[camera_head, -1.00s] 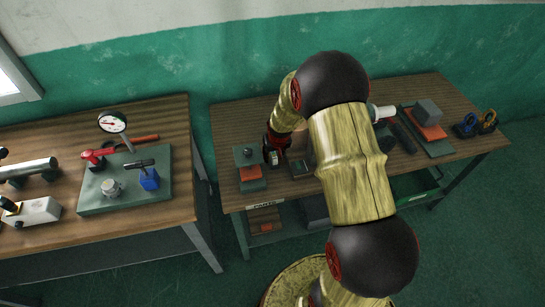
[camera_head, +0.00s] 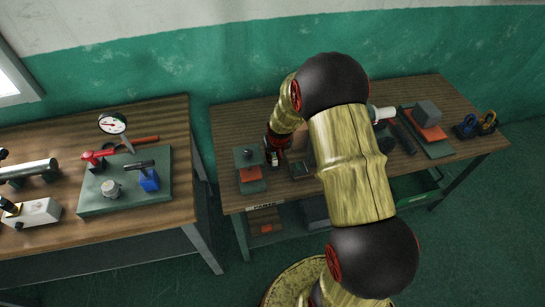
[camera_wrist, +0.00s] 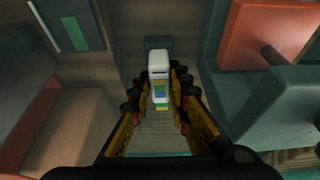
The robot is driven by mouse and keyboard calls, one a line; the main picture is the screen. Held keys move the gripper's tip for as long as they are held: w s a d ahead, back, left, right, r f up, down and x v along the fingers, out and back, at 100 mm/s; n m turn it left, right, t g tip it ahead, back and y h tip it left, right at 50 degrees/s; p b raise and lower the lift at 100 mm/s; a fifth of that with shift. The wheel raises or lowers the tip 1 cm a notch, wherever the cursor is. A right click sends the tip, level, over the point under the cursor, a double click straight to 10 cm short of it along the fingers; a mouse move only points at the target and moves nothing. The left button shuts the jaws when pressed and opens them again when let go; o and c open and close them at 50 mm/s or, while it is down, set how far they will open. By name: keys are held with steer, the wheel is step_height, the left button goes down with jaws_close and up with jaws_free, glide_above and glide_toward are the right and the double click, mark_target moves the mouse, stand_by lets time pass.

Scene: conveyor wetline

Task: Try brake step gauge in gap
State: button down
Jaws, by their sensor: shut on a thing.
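My gripper (camera_wrist: 158,108) is shut on the step gauge (camera_wrist: 159,62), a narrow piece with a white end and blue, green and yellow bands. In the head view my gripper (camera_head: 272,153) is low at the left part of the right bench, just right of a dark green fixture (camera_head: 243,160) with an orange block (camera_head: 251,174). In the wrist view the orange block (camera_wrist: 262,35) and the green fixture (camera_wrist: 275,105) are right of the gauge, which looks apart from them. I cannot tell which gap is meant, or see the gauge's lower end clearly.
A small dark tray (camera_head: 301,168) lies right of my gripper. Farther right are another green plate with an orange block (camera_head: 431,131) and a grey block (camera_head: 428,112). The left bench holds a dial gauge (camera_head: 112,123) and clamps. My arm hides the right bench's middle.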

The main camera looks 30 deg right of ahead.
steer(key=shift+r, duration=0.1)
steer(key=shift+r+p, duration=1.9)
steer(key=shift+r, duration=1.05)
steer(key=shift+s+f, duration=0.1)
